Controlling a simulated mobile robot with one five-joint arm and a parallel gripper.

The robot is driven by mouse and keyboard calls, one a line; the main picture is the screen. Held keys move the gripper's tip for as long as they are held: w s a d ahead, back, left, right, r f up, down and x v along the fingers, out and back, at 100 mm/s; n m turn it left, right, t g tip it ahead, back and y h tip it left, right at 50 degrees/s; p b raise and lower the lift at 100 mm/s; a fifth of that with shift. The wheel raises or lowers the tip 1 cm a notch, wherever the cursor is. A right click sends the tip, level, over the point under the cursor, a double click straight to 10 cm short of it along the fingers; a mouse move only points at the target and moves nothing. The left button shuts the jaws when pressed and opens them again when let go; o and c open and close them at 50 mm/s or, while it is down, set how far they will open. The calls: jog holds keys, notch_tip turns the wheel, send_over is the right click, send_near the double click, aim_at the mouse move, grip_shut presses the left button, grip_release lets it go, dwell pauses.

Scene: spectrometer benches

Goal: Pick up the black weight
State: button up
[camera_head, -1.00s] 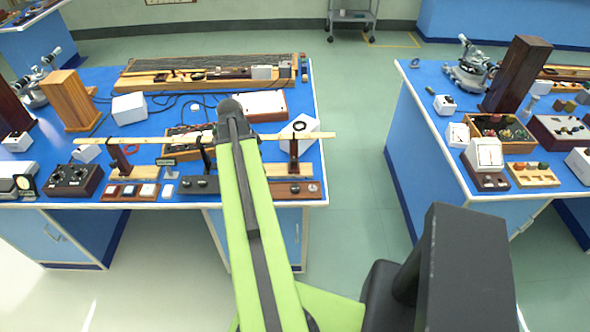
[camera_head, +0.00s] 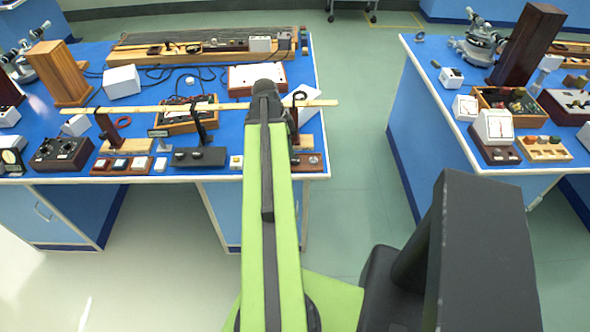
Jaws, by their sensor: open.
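I cannot pick out the black weight for certain. A small black ring (camera_head: 300,95) shows at the right end of a long wooden beam (camera_head: 150,107), against a white box; it may be the weight, but it is too small to tell. My arm reaches forward over the left bench, and my gripper (camera_head: 270,92) is at its dark end, just left of the black ring. The gripper is open, but its fingertips are mostly hidden behind the arm. I see nothing held in it.
The blue left bench (camera_head: 225,115) is crowded. A black stand (camera_head: 199,157) and a dark dial box (camera_head: 62,153) are near its front edge. A wooden block (camera_head: 60,72) stands at the back left. A clear floor aisle (camera_head: 355,150) separates it from the right bench (camera_head: 425,75).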

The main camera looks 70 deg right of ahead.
aim_at(295, 158)
jog(key=b+x, duration=0.5)
jog(key=x, duration=0.1)
jog(key=shift+s+f, duration=0.1)
jog(key=shift+f, duration=0.05)
grip_shut()
